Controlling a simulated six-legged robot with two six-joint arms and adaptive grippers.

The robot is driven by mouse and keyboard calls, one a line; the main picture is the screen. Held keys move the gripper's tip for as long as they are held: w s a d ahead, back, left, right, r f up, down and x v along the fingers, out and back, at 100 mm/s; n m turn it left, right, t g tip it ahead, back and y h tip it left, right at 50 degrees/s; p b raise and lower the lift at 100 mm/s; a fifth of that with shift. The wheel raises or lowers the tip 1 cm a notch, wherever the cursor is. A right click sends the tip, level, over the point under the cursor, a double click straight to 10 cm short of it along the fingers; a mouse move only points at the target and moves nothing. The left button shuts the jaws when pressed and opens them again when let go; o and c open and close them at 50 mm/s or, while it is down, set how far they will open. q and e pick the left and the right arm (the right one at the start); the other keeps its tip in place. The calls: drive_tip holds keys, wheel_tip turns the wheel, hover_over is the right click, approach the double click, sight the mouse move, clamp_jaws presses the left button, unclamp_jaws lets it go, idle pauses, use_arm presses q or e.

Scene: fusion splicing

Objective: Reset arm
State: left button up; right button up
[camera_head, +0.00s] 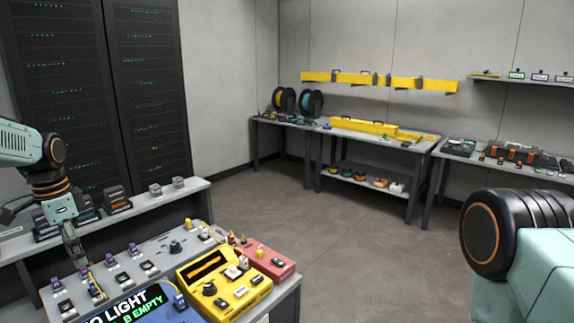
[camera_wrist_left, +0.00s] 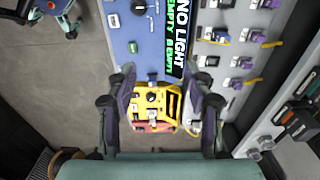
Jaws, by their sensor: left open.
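My left gripper (camera_head: 77,258) reaches in from the left in the head view and points down over the back-left of the workbench. In the left wrist view its two fingers (camera_wrist_left: 160,82) stand wide apart with nothing between their tips. Beyond the fingers lie a yellow device (camera_wrist_left: 154,104) and a blue panel with a display (camera_wrist_left: 145,45). The yellow device (camera_head: 222,282) also shows in the head view, apart from the gripper. A link of my right arm fills the right edge of the head view; its gripper is out of frame.
A red box (camera_head: 268,262) sits behind the yellow device. Small connectors (camera_head: 112,262) line the grey bench, with a raised shelf (camera_head: 195,187) behind. Dark racks (camera_head: 100,90) stand at the back left. Tables (camera_head: 375,148) line the far wall. The middle floor (camera_head: 340,235) is clear.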

use_arm(q)
drive_tip(key=s+d+f+n, duration=0.1)
drive_tip(key=s+d+f, duration=0.4)
drive_tip(key=d+f, duration=0.45)
drive_tip(key=s+d+f+n, duration=0.2)
drive_tip(key=s+d+f, duration=0.4)
drive_tip(key=f, duration=0.7)
drive_tip(key=s+d+f+n, duration=0.2)
drive_tip(key=s+d+f, duration=0.45)
drive_tip(key=s, duration=0.45)
drive_tip(key=s+d+n, duration=0.2)
drive_tip(key=s+n, duration=0.1)
drive_tip(key=s, duration=1.2)
wheel_tip(320, 180, down, 16)
drive_tip(key=b, duration=1.6)
drive_tip(key=shift+s+d+b, duration=0.2)
drive_tip(key=shift+s+b, duration=0.15)
drive_tip(key=shift+b, duration=0.05)
drive_tip(key=shift+r, duration=0.15)
drive_tip(key=shift+o, duration=0.4)
